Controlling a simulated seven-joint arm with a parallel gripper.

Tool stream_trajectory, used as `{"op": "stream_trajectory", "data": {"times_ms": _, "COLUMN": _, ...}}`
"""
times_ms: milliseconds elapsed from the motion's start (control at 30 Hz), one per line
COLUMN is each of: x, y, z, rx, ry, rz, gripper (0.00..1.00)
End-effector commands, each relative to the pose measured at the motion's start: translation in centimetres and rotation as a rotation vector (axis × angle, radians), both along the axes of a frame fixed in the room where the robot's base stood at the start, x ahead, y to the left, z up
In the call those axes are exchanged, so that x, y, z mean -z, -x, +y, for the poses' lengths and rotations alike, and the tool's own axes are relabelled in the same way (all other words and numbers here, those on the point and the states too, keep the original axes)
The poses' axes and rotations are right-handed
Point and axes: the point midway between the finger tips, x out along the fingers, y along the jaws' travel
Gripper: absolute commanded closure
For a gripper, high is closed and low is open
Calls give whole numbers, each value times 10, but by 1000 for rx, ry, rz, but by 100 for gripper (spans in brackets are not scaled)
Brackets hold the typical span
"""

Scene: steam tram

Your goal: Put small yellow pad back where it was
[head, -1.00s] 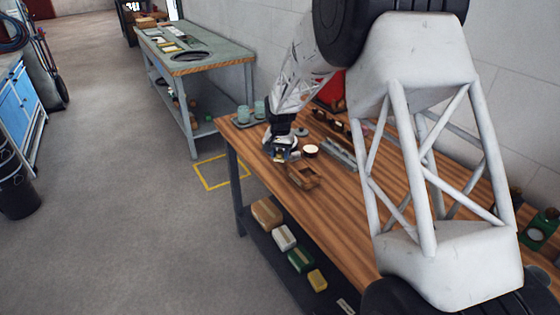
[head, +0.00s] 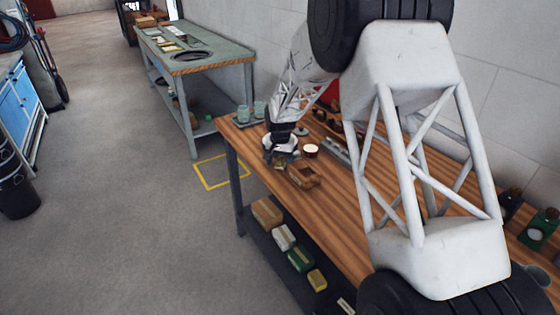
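My gripper (head: 281,160) is low over the far left end of the wooden workbench (head: 335,217), just left of a small brown wooden tray (head: 303,177). A small yellowish patch shows at its fingertips. It is too small and too hidden to tell whether this is the small yellow pad, or whether the fingers are open or shut. A yellow block (head: 317,280) lies at the front end of a row on the bench's lower shelf, beside a green block (head: 301,259).
A white-topped round cup (head: 311,151) stands behind the tray. A white block (head: 284,237) and a brown block (head: 266,212) share the lower shelf. The bench's front middle is clear.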

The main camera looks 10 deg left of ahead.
Motion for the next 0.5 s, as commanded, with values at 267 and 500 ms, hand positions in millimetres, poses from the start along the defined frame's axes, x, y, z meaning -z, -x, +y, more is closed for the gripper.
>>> {"op": "stream_trajectory", "data": {"times_ms": 267, "x": 0, "y": 0, "z": 0, "rx": 0, "ry": 0, "rz": 0, "gripper": 33}}
{"op": "stream_trajectory", "data": {"times_ms": 500, "x": -12, "y": 0, "z": 0, "rx": 0, "ry": 0, "rz": -1, "gripper": 33}}
